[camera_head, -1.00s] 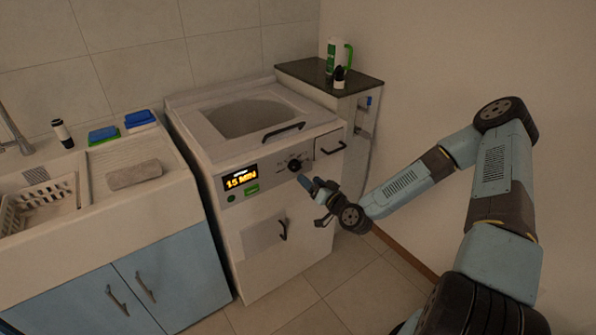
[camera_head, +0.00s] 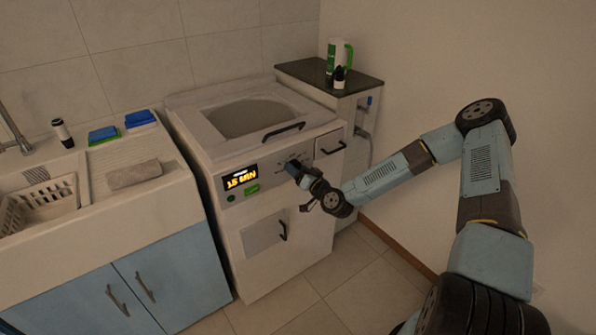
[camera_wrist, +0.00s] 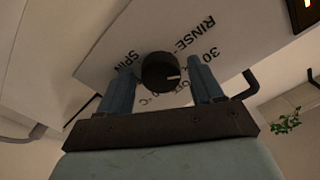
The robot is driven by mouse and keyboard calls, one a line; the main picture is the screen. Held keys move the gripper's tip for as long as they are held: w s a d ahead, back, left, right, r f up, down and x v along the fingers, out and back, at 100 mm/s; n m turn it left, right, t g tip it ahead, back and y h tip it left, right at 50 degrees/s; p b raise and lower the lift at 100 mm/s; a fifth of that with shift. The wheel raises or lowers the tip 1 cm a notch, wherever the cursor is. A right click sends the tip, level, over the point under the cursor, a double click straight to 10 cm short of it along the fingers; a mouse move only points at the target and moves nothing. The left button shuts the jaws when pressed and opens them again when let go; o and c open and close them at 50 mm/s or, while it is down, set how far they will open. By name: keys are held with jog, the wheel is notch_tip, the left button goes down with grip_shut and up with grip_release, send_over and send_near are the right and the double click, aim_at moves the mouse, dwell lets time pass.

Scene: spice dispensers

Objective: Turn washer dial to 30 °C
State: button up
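The washer (camera_head: 262,215) is a white machine with a round top lid and a front panel showing "15 MIN". Its black round dial (camera_wrist: 160,71) shows in the wrist view with a pale pointer mark. Labels around it read "RINSE", "SPIN", "30" and "C"; some are partly hidden. My gripper (camera_wrist: 162,82) is open, its two blue fingers on either side of the dial, with gaps visible; I cannot tell whether they touch it. In the head view my gripper (camera_head: 296,171) covers the dial.
A green button (camera_head: 251,189) sits below the display. Black handles (camera_head: 284,131) stick out from the washer's lid front and its lower door. A dark-topped side cabinet (camera_head: 345,90) with bottles stands right of the washer. A sink counter (camera_head: 150,215) is at left.

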jog(key=c, duration=0.9)
jog(key=shift+m, duration=0.9)
jog(key=shift+d, duration=0.1)
jog(key=o, duration=1.1)
jog(key=v, duration=1.3)
jog(key=shift+s+d, duration=0.25)
jog(key=shift+s, duration=0.05)
